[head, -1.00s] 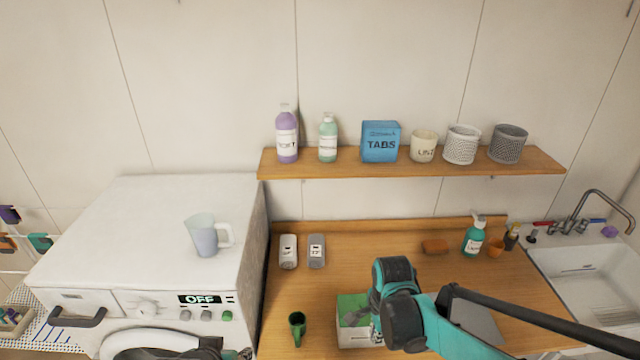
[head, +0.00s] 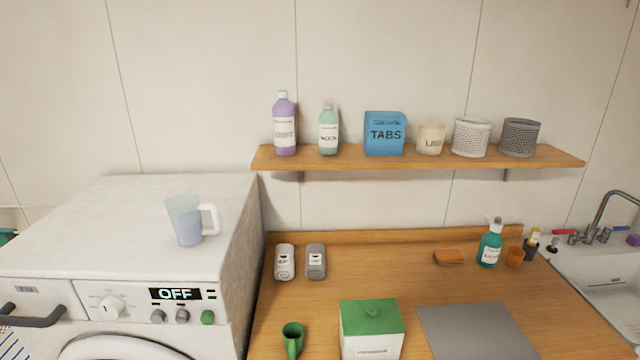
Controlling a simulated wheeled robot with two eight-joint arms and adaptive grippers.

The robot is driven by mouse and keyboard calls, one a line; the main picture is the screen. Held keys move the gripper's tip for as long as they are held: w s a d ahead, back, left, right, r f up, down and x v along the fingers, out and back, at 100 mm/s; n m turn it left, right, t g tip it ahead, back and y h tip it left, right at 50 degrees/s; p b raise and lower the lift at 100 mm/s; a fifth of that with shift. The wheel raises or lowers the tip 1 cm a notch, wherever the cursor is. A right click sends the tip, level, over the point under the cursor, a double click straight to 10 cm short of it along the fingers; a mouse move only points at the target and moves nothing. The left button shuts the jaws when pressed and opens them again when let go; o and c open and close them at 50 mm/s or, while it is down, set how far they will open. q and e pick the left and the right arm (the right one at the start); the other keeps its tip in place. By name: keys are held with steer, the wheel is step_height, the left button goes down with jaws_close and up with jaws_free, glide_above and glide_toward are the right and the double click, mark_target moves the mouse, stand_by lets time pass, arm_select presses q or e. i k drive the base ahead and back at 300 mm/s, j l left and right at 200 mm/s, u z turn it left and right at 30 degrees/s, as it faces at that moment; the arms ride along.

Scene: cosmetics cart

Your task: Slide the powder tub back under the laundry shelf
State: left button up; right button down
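The powder tub (head: 371,338) is a white box with a green lid and a small knob, with dark lettering on its front. It stands upright on the wooden counter near the bottom of the head view, and its base is partly cut off by the frame edge. The wooden laundry shelf (head: 300,160) is on the wall above the back of the counter. The counter under the shelf, behind the tub, is bare in the middle. Neither of my grippers is in view.
Two small grey-white containers (head: 285,262) stand at the back left of the counter.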

mark_target(379, 347)
steer(key=j+z, duration=0.1)
steer(key=z, duration=0.3)
steer(key=k+j+z, duration=0.1)
steer(key=z, duration=0.35)
steer(key=j+z, duration=0.1)
steer(key=z, duration=0.3)
steer(key=k+z, duration=0.1)
steer(key=z, duration=0.3)
steer(key=k+j, duration=0.2)
steer(key=k, duration=0.15)
steer(key=k+j, duration=0.25)
steer(key=k, duration=0.05)
